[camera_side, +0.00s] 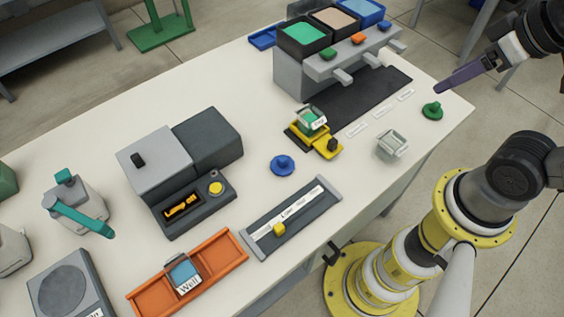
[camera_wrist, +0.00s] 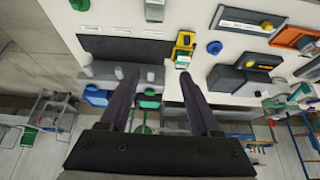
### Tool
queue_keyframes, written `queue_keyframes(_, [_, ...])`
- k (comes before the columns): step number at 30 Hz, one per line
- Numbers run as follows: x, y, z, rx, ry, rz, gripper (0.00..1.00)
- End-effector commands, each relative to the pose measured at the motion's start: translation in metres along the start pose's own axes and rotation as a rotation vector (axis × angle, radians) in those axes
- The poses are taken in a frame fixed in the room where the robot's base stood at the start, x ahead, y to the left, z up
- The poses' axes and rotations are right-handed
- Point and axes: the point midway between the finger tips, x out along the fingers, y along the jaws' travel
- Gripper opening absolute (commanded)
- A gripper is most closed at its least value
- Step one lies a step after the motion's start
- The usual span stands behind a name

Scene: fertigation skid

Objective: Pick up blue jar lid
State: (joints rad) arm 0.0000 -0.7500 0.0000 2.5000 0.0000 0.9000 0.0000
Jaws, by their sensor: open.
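The blue jar lid (camera_side: 282,165) lies flat on the white table, its round knob up, between the yellow stand and the grey slider panel. It also shows in the wrist view (camera_wrist: 214,47), at the upper right. My gripper (camera_side: 440,88) is in the air at the upper right of the side view, well away from the lid. In the wrist view its two dark fingers (camera_wrist: 158,72) are spread apart with nothing held between them.
A green lid (camera_side: 432,111) lies near the table's right edge, with a clear jar (camera_side: 392,144) close by. A yellow stand (camera_side: 327,146) holds a green-filled jar (camera_side: 312,120). The grey dispenser (camera_side: 290,75) stands tall at the back. The slider panel (camera_side: 262,229) lies in front of the lid.

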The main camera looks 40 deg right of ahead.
Motion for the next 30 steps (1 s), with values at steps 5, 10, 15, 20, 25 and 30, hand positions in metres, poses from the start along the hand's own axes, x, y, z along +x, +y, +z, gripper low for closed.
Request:
queue_keyframes(5, [0.0,0.0,0.0,0.0,0.0,0.0,0.98])
queue_keyframes(10, [0.0,0.0,0.0,0.0,0.0,0.0,1.0])
queue_keyframes(15, [0.0,0.0,0.0,-0.037,0.0,0.0,1.0])
queue_keyframes(20, [-0.008,0.0,-0.013,-0.186,0.032,0.003,1.0])
queue_keyframes(25, [-0.012,-0.005,-0.053,-0.431,0.034,-0.006,1.0])
queue_keyframes(30, [0.002,-0.022,-0.096,-0.685,-0.006,-0.046,1.0])
